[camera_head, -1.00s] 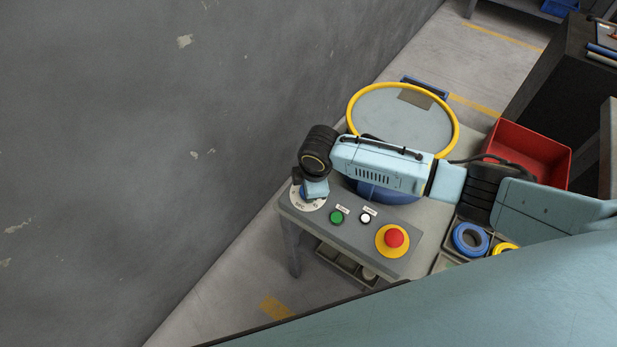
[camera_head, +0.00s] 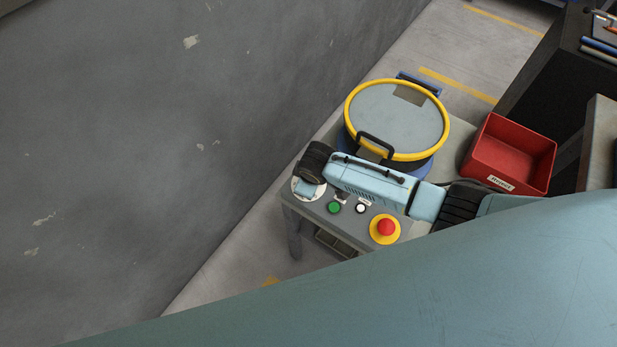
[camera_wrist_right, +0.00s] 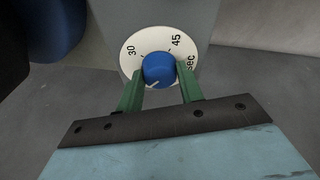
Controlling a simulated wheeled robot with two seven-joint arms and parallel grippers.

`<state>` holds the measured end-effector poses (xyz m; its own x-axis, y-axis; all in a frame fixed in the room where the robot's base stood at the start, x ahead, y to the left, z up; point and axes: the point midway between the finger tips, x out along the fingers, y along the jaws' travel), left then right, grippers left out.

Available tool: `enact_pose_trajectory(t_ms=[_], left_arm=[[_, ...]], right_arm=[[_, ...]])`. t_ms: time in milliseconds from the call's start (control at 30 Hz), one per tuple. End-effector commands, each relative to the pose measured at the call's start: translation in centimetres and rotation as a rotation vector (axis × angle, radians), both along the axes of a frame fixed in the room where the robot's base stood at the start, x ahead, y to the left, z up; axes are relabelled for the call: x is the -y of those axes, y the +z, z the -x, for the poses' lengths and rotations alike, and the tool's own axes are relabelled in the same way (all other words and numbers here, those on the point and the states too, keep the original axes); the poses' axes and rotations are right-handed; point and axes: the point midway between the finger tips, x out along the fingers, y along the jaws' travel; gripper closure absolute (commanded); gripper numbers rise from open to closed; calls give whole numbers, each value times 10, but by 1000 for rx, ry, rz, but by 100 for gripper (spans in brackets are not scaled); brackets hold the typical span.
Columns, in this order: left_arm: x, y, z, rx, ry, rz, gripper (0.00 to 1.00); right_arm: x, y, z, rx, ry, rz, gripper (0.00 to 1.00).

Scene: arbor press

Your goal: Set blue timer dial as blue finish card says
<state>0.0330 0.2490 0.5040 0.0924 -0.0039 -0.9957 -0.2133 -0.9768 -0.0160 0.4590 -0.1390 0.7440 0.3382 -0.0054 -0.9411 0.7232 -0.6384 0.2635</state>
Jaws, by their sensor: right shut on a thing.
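The blue timer dial (camera_wrist_right: 158,70) shows in the right wrist view, in the middle of a white scale plate (camera_wrist_right: 130,62) marked 30, 45 and sec. A pale pointer mark is on the knob's lower left. My right gripper (camera_wrist_right: 160,80) has its green fingers on both sides of the knob and is shut on it. In the head view the scale plate (camera_head: 308,190) sits at the panel's left end, and my right wrist hides the knob. The blue finish card is not seen in these frames. My left gripper is not in view.
The panel also carries a green button (camera_head: 334,207), a white button (camera_head: 361,208) and a red stop button (camera_head: 387,227) on yellow. A yellow-rimmed round lid (camera_head: 395,115) with a black handle lies behind. A red bin (camera_head: 510,155) stands right; a grey wall is left.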

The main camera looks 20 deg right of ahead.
Motion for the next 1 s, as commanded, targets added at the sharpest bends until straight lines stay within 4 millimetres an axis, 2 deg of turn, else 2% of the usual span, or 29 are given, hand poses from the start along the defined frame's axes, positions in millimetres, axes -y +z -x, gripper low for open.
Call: enact_pose_trajectory(t_ms=[367,400,567,867,1000], left_arm=[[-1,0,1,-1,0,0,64],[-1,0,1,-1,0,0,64],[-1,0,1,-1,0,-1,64],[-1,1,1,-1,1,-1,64],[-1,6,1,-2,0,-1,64]], right_arm=[[0,1,-1,4,-4,-1,86],[0,1,-1,3,-4,-2,62],[0,0,-1,3,-4,-2,42],[0,2,0,1,-3,0,42],[0,13,4,3,-2,-3,42]])
